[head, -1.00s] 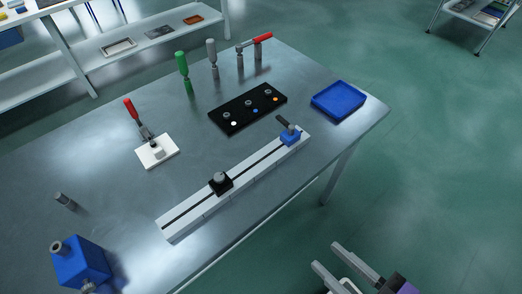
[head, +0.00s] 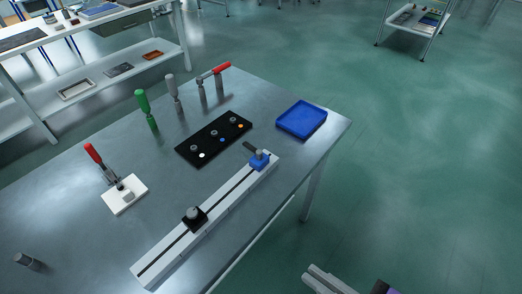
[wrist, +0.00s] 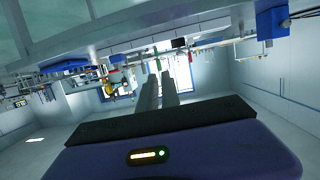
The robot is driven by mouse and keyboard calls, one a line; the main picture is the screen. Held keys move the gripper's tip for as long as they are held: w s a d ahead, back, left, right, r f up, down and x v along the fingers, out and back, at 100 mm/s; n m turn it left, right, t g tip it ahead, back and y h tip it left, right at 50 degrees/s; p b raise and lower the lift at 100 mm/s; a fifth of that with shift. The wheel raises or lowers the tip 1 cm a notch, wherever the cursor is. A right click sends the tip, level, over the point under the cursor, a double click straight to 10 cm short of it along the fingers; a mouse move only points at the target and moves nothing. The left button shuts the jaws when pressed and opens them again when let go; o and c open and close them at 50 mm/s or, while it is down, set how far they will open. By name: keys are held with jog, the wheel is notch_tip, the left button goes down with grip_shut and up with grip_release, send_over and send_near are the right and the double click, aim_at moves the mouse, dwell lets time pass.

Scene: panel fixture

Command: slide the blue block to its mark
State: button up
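The blue block (head: 259,163) sits on a long pale rail (head: 162,262) with a dark slot, near its far right end. A grey knob stands on the block, and a dark piece lies beside it. A black block with a round grey knob (head: 194,215) sits on the same rail, nearer its lower left end. I cannot make out the mark. My gripper (head: 322,284) is partly in view at the bottom edge of the head view, off the table and well away from the rail. Its two fingers also show in the wrist view (wrist: 160,90), apart with nothing between them.
A blue tray (head: 335,127) lies at the table's right corner. A black panel (head: 188,153), a white plate with a red-handled clamp (head: 135,204), and upright green (head: 143,102) and grey handled tools stand behind the rail.

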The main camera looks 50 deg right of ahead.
jog(key=w+r, duration=0.1)
jog(key=w+d+r+t+h, duration=0.1)
jog(key=w, duration=0.1)
jog(key=w+d+r+m+h+p, duration=0.1)
jog(key=shift+w, duration=0.3)
grip_shut()
jog(key=w+d+f+m+g+h+p, duration=0.1)
jog(key=w+d+m+h+p, duration=0.15)
jog(key=w+d, duration=0.7)
jog(key=w+d+f+m+h+p, duration=0.1)
jog(key=w+d+m+h, duration=0.2)
jog(key=w+d, duration=0.65)
jog(key=w+d+r+n+g+y+p, duration=0.1)
jog(key=w+d+r+g+y, duration=0.15)
jog(key=w+d, duration=0.55)
jog(key=w+d+r+n+g+y+p, duration=0.1)
jog(key=w+d+n+g+y+p, duration=0.2)
jog(key=d, duration=0.8)
jog(key=n+g+y+b, duration=0.1)
jog(key=n+g+y, duration=0.4)
jog(key=y, duration=0.3)
send_near(273, 156)
jog(key=shift+m, duration=0.25)
jog(key=w+f, duration=0.2)
jog(key=w+a+f, duration=0.1)
jog(key=w+f, duration=0.1)
jog(key=shift+f, duration=0.1)
jog(key=shift+s+a+p, duration=0.15)
jog(key=shift+a+p, duration=0.3)
jog(key=shift+a, duration=1.5)
